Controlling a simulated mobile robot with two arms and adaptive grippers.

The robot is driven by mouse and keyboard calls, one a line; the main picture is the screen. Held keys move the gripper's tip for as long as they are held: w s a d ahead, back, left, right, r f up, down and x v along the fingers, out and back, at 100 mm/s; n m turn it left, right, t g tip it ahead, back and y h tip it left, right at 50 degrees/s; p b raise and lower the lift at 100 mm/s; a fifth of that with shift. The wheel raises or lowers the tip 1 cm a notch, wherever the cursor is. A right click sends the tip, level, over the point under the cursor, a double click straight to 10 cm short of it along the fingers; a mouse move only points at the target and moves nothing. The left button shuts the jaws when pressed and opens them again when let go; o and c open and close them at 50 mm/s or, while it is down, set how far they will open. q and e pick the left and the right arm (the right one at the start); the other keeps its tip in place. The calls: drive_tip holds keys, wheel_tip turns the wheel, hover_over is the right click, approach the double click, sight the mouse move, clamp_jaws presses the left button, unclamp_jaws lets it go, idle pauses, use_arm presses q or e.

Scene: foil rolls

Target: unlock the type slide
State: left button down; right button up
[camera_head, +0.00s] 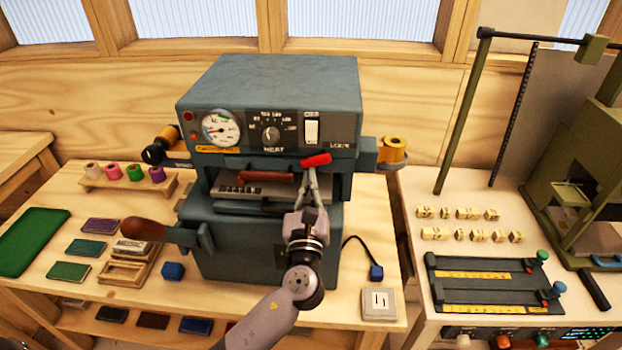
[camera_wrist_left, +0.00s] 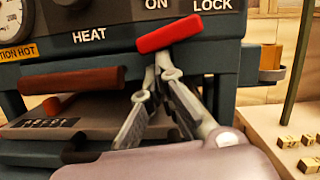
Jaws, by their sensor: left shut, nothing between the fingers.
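My right gripper is out of view.
The press body (camera_head: 265,240) stands close behind my left arm. A brown side handle (camera_head: 146,230) sticks out at left. A gold foil roll (camera_head: 392,149) is at right.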

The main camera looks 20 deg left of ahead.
use_arm(q)
drive_tip(key=shift+a+m, duration=0.1)
drive_tip(key=shift+m, duration=0.2)
idle(0.4)
drive_tip(key=shift+s, duration=0.2)
drive_tip(key=v, duration=1.1)
drive_tip(key=shift+s, duration=0.3)
